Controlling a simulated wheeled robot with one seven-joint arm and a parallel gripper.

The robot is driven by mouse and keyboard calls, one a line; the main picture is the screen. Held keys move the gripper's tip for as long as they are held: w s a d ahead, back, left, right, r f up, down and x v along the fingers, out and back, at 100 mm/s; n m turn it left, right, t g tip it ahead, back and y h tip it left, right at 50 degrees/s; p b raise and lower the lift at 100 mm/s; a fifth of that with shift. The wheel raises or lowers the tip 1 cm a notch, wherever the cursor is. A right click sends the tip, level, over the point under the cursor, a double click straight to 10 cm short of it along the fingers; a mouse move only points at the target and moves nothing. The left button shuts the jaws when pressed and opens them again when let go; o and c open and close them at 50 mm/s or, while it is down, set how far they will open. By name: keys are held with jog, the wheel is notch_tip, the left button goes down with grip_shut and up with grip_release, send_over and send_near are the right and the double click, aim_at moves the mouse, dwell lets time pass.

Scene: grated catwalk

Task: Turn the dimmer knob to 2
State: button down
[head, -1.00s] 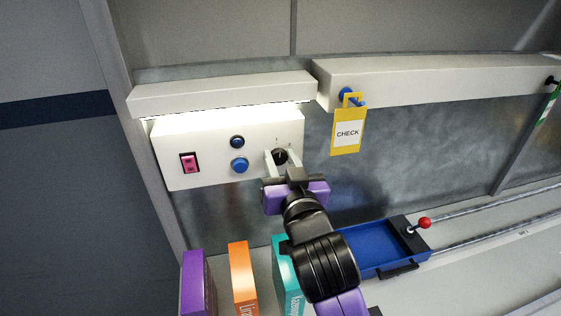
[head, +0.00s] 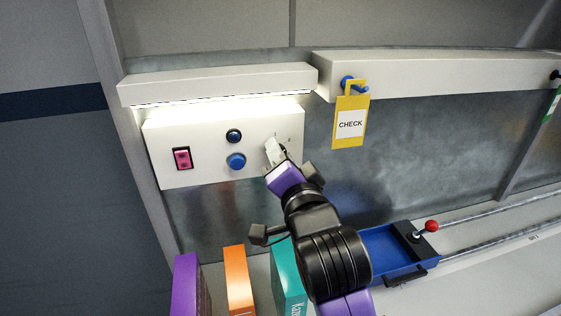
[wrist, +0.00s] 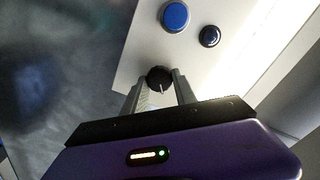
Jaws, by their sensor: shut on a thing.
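The dimmer knob (wrist: 159,77) is a black round knob with a pale pointer line, on the right part of the white control panel (head: 210,173). In the wrist view it sits between the two finger ends of my gripper (wrist: 160,88), which is shut on it. In the head view my gripper (head: 276,152) covers the knob, so its pointer is hidden there. Small marks show on the panel around the knob, too small to read.
The panel also has a pink rocker switch (head: 182,158), a dark blue button (head: 234,136) and a blue button (head: 236,161). A yellow CHECK tag (head: 350,122) hangs to the right. Books (head: 239,280) and a blue tray (head: 392,255) with a red-topped lever (head: 432,226) are below.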

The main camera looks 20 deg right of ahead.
jog(key=shift+m, duration=0.5)
dwell(0.3)
jog(key=c, duration=1)
grip_release()
jog(key=s+b, duration=0.1)
jog(key=s, duration=0.6)
jog(key=shift+s+a+b, duration=0.15)
jog(key=shift+s+b, duration=0.25)
